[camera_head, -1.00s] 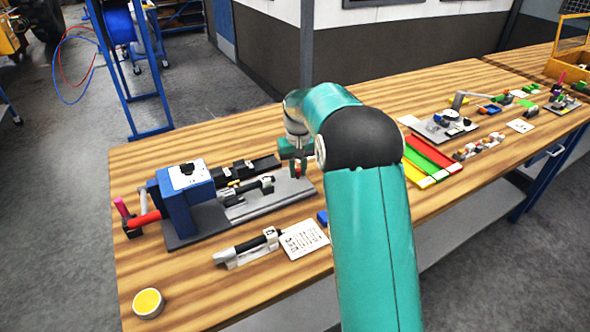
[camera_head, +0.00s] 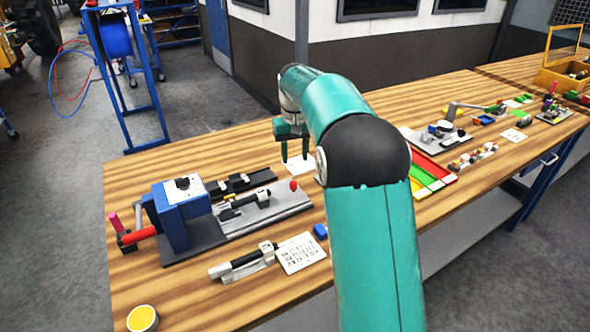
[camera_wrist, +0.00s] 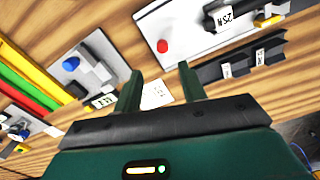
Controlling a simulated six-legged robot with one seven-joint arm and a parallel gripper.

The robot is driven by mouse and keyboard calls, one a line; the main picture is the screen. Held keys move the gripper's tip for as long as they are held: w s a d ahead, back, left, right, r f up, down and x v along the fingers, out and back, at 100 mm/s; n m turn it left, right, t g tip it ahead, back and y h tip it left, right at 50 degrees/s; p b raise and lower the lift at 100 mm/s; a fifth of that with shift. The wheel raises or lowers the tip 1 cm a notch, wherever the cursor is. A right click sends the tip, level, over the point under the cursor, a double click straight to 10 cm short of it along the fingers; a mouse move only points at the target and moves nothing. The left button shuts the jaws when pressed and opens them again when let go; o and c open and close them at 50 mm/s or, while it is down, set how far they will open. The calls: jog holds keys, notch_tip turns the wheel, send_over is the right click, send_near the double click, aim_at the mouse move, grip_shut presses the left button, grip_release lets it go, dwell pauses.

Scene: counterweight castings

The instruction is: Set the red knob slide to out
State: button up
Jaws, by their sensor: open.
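The red knob (camera_head: 293,185) stands near the right end of a grey base plate (camera_head: 270,214). In the wrist view, the red knob (camera_wrist: 162,46) shows beyond the fingertips on the pale plate. My gripper (camera_head: 295,158) is open and empty, with its fingers pointing down, above and behind the knob in the head view. The wrist view shows the gap between the fingers (camera_wrist: 160,72) with nothing in it; the knob is apart from both. I cannot read any in or out marking at the slide.
A blue block fixture (camera_head: 182,212) with a red handle stands at the plate's left. A pen-like tool on a stand (camera_head: 243,262) and a printed card (camera_head: 300,253) lie in front. Coloured trays (camera_head: 430,172) and another plate (camera_head: 437,139) are to the right.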

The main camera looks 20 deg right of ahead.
notch_tip(320, 180, up, 4)
jog(key=shift+f, duration=0.1)
jog(key=shift+s, duration=0.15)
dwell(0.5)
